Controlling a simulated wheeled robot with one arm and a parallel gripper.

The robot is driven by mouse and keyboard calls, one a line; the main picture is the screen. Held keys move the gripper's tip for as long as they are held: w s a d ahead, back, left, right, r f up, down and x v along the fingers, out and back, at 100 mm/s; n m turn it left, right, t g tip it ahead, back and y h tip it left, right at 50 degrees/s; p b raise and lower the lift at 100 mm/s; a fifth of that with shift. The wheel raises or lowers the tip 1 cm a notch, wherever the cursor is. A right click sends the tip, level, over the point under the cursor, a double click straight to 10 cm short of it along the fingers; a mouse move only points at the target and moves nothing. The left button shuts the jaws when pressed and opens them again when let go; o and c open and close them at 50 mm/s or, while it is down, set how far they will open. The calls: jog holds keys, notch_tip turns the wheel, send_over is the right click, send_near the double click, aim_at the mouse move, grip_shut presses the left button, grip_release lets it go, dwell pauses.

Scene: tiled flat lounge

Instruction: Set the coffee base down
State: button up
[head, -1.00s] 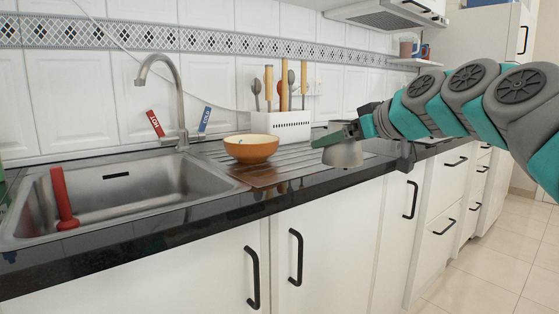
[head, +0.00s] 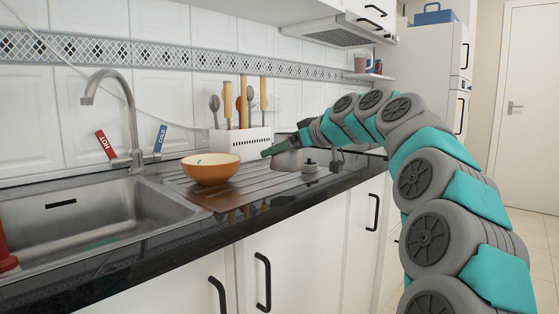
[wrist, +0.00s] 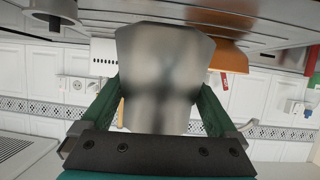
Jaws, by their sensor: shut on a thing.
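The coffee base is a grey metal cup-like piece (head: 288,160) at the right part of the ridged drainboard in the head view. It fills the middle of the wrist view (wrist: 160,75). My gripper (head: 275,149) comes in from the right with its green fingers shut on it. In the wrist view, the fingers of my gripper (wrist: 160,105) lie on either side of the base. The base is low over or on the drainboard (head: 232,190); I cannot tell whether its underside touches.
An orange bowl (head: 211,169) sits left of the base. A white utensil holder (head: 240,143) stands behind. A small dark-topped metal piece (head: 309,167) is just right of the base. The sink (head: 95,225) is at left. The black counter edge (head: 250,220) runs in front.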

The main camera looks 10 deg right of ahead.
jog(key=shift+w+f, duration=0.2)
jog(key=shift+w, duration=2)
jog(key=shift+d+f, duration=0.1)
jog(key=shift+f, duration=1.6)
jog(key=shift+f, duration=0.2)
jog(key=o, duration=1.2)
jog(key=shift+o, duration=0.2)
jog(key=shift+r, duration=0.15)
jog(key=shift+r, duration=0.1)
jog(key=v, duration=1.2)
